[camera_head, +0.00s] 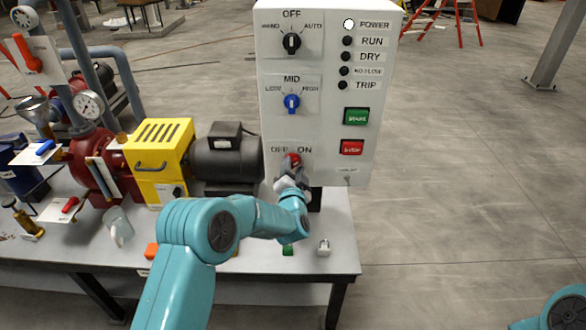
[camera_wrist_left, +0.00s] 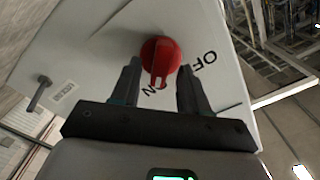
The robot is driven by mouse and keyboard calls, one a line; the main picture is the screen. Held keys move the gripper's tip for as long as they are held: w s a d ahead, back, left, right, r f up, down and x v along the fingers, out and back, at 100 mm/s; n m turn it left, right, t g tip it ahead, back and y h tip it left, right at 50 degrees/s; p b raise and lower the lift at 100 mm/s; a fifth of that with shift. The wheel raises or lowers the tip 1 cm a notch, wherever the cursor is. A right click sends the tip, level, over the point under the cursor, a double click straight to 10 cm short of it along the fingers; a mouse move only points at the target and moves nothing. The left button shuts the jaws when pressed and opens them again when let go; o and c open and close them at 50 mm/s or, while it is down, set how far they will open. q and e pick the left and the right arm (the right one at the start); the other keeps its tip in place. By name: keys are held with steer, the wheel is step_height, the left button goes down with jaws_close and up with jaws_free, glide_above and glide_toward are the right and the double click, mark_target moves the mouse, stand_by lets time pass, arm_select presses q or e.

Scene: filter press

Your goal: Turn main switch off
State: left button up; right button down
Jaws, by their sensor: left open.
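The main switch is a red rotary knob (camera_head: 292,159) low on the grey control panel (camera_head: 300,110), below its OFF and ON labels. My left gripper (camera_head: 287,175) is at this knob and partly covers it in the head view. In the left wrist view the red knob (camera_wrist_left: 160,56) lies between the tips of my two dark open fingers (camera_wrist_left: 159,78), with a gap seen on each side. Its raised grip points toward the partly hidden ON label (camera_wrist_left: 148,91), and the OFF label (camera_wrist_left: 197,62) is to the right. My right gripper is out of the head view.
The panel also has a black selector (camera_head: 291,42), a blue selector (camera_head: 291,102), a green button (camera_head: 356,116) and a red button (camera_head: 352,147). The POWER lamp (camera_head: 348,23) is white. A yellow unit with a dark motor (camera_head: 225,157) stands left of the panel.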

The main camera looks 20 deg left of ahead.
arm_select(q)
steer(key=shift+c, duration=0.3)
jaws_close()
steer(key=shift+f+b, duration=0.15)
steer(key=shift+b, duration=0.3)
steer(key=n+b, duration=0.2)
steer(key=b, duration=0.2)
steer(key=n+b, duration=0.3)
steer(key=b, duration=0.1)
steer(key=shift+f+n, duration=0.2)
steer(key=shift+n, duration=0.1)
steer(key=shift+s+a+r+n+b, duration=0.1)
steer(key=shift+n+b, duration=1.9)
steer(key=shift+n, duration=0.05)
steer(key=shift+a+r+n+b, duration=0.1)
steer(key=shift+n+b, duration=1.95)
steer(key=shift+n, duration=0.05)
steer(key=shift+s+a+r+n+b, duration=0.1)
steer(key=shift+n+b, duration=1.9)
steer(key=shift+n, duration=0.05)
steer(key=shift+o, duration=0.3)
jaws_free()
